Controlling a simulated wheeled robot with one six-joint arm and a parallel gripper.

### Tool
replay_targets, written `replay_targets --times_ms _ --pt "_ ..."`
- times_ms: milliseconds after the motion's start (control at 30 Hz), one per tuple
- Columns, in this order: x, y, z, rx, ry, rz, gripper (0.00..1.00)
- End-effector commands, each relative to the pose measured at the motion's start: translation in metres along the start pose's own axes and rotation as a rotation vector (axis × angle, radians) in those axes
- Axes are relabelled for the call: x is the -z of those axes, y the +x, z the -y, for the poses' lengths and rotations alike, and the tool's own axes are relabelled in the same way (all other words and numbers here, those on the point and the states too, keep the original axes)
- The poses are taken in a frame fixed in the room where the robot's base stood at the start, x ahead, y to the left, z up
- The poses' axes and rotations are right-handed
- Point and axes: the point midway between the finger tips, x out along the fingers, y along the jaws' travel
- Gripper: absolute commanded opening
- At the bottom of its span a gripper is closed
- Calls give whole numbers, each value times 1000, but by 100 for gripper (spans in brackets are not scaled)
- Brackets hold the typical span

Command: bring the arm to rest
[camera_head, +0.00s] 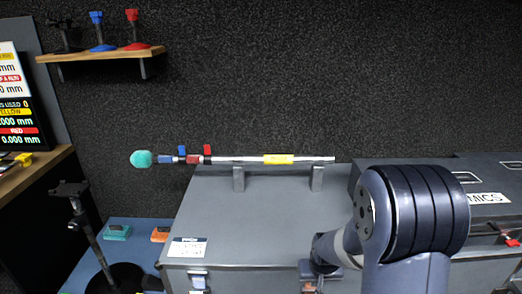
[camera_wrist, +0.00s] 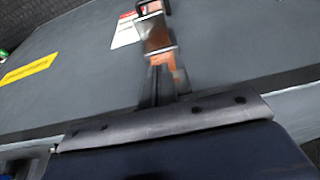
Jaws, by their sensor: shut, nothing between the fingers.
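My arm (camera_head: 410,215) rises at the lower right in the head view, in front of the grey case, and hides part of it. In the wrist view my gripper (camera_wrist: 163,82) shows as dark fingers close together, shut with nothing held. The fingers point toward the grey case (camera_wrist: 90,85). A metal and orange latch-like part (camera_wrist: 158,42) shows just past the fingertips; I cannot tell whether they touch it. In the head view my gripper is mostly hidden behind my arm.
A pole with a teal foam tip (camera_head: 141,159) lies on two supports on the grey case (camera_head: 270,222). A dark case (camera_head: 430,172) stands at the right. A wooden shelf (camera_head: 100,54) holds small stands. A black stand (camera_head: 72,190) is at the left. A blue surface (camera_head: 140,235) holds small items.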

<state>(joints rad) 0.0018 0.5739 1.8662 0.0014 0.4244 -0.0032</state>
Motion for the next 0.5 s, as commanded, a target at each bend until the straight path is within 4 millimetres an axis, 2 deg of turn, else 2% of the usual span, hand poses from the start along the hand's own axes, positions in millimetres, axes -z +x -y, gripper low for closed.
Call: replay_targets --times_ms 200,500 --pt "0 -18 0 0 0 -2 0" --pt "-1 -22 0 0 0 -1 0"
